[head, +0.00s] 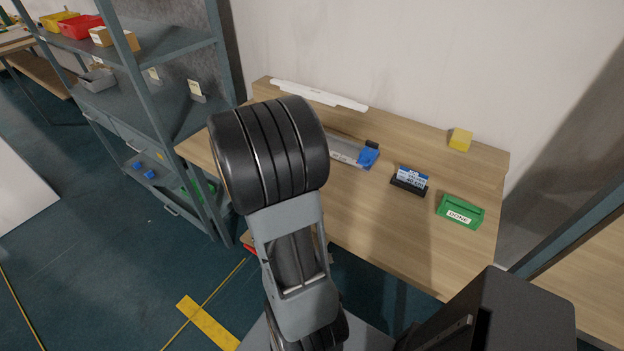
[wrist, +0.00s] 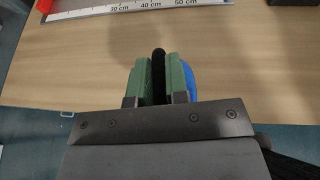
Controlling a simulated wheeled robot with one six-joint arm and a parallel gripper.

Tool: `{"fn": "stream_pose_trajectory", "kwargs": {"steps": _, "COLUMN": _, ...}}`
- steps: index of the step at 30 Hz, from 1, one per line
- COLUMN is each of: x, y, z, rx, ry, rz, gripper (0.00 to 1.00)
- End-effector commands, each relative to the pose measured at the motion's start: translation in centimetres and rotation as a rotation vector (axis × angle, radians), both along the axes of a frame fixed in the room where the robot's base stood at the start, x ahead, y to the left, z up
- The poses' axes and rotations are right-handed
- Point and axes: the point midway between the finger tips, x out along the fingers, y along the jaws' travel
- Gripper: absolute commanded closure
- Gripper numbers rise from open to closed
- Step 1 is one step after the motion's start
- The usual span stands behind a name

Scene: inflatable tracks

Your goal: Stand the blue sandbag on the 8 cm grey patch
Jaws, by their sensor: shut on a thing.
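In the wrist view, my gripper (wrist: 160,85) has green finger pads closed on a narrow black part (wrist: 158,72). A blue bulge (wrist: 190,82), seemingly the blue sandbag, shows just right of the right pad; the rest of it is hidden behind the fingers. They are over the wooden table, but their height above it is unclear. In the head view, my arm hides the gripper and the held thing. I cannot make out an 8 cm grey patch in either view.
A card stand (head: 409,184), green DONE box (head: 460,212) and yellow block (head: 460,139) stand right. The table's front is clear.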

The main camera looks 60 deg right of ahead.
Motion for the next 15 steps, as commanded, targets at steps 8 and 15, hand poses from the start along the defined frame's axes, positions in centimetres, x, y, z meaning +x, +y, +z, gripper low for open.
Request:
{"fn": "stream_pose_trajectory", "kwargs": {"steps": 8, "x": -3.2, "y": -2.9, "z": 1.3, "rx": -0.002, "ry": 0.001, "rz": -0.133, "gripper": 1.00}}
{"fn": "stream_pose_trajectory", "kwargs": {"steps": 15, "x": -1.3, "y": -7.3, "z": -0.8, "rx": -0.001, "ry": 0.003, "rz": -0.141, "gripper": 1.00}}
